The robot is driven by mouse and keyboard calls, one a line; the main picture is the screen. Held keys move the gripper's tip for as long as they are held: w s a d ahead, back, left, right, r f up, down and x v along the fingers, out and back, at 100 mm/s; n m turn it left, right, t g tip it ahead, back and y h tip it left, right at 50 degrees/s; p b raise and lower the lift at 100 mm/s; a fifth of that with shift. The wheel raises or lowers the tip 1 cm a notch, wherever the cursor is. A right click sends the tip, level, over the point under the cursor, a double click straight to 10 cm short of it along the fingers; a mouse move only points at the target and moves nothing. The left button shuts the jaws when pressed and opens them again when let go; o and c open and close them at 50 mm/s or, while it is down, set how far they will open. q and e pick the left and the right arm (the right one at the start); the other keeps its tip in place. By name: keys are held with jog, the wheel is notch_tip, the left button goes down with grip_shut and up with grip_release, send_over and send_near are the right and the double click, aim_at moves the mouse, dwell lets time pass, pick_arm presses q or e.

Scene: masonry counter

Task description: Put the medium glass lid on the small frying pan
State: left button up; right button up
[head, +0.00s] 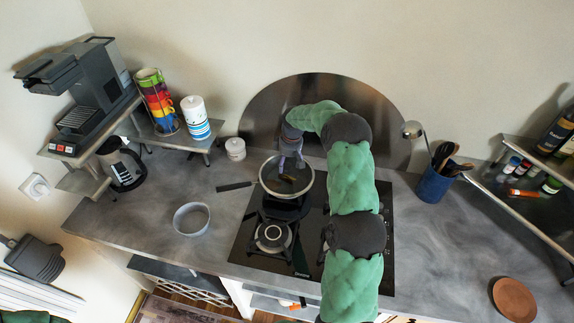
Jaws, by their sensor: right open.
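The small frying pan (236,186) is at the back left of the black hob, its dark handle pointing left. A round, pale-rimmed glass lid (302,190) appears over the pan; its near edge shows, and I cannot tell whether it rests flush on the pan's rim. My right gripper (289,170) comes down from above over the middle of the lid. It is open, and its fingertips are close to the lid's centre, where the knob is hard to make out. My left gripper is not in the picture.
A grey metal ring or shallow dish (192,234) lies on the counter left of the hob (243,254). A white jar (235,149) stands behind the pan. A utensil pot (432,184) and a brown round board (514,299) are on the right. The counter between them is clear.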

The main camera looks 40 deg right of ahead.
notch_tip(320, 180, up, 10)
jog(key=s, duration=0.1)
jog(key=shift+d, duration=0.15)
